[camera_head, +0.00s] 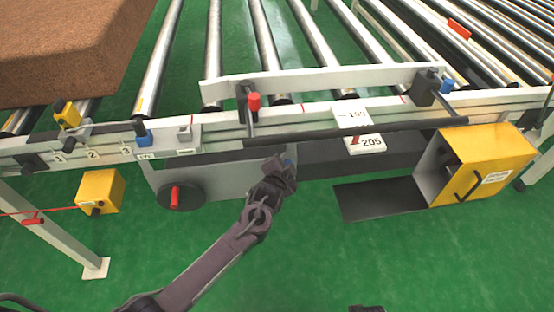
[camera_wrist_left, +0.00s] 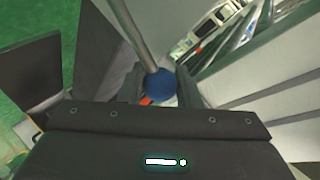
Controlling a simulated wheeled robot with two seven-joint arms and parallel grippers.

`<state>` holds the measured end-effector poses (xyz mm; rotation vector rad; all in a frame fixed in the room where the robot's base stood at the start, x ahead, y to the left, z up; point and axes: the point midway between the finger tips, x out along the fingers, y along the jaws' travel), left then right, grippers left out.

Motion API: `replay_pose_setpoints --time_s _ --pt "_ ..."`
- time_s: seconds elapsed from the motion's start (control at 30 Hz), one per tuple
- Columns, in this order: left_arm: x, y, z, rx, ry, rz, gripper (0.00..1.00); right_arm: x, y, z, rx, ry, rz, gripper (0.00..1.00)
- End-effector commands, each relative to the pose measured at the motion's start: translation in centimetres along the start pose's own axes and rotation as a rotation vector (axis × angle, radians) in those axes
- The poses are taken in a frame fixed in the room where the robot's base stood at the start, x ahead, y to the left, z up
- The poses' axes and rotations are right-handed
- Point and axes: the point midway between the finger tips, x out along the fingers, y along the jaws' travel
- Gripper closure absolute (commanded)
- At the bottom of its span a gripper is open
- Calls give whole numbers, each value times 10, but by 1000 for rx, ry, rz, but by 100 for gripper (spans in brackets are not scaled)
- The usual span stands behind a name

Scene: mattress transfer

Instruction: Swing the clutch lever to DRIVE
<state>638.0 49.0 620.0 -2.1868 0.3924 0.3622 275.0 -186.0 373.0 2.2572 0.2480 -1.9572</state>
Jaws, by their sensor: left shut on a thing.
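The clutch lever shows in the left wrist view as a grey metal rod (camera_wrist_left: 134,32) ending in a blue ball knob (camera_wrist_left: 160,86). My left gripper (camera_wrist_left: 161,91) has its two dark fingers on either side of the knob and is shut on it. In the head view my left gripper (camera_head: 283,168) is at the front face of the conveyor, below the rail. I cannot read a DRIVE mark. My right gripper is not in view.
A grey panel with a red-handled dial (camera_head: 175,197) is left of my gripper. A yellow box (camera_head: 484,165) with an open dark flap (camera_head: 380,199) is at right. A brown mattress (camera_head: 70,45) lies on the rollers at upper left. Green floor is clear in front.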

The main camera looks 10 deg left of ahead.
Motion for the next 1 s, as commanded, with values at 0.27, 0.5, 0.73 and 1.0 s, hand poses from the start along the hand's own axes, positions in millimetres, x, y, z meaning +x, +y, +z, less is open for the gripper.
replay_pose_setpoints --time_s 0.27,0.5,0.73,1.0 --pt "8 10 -9 75 -49 10 100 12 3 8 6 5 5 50" --pt "10 13 -11 92 -59 13 100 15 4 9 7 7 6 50" --pt "10 14 -11 93 -58 14 100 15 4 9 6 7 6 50" --pt "10 14 -10 92 -59 13 50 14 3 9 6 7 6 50"
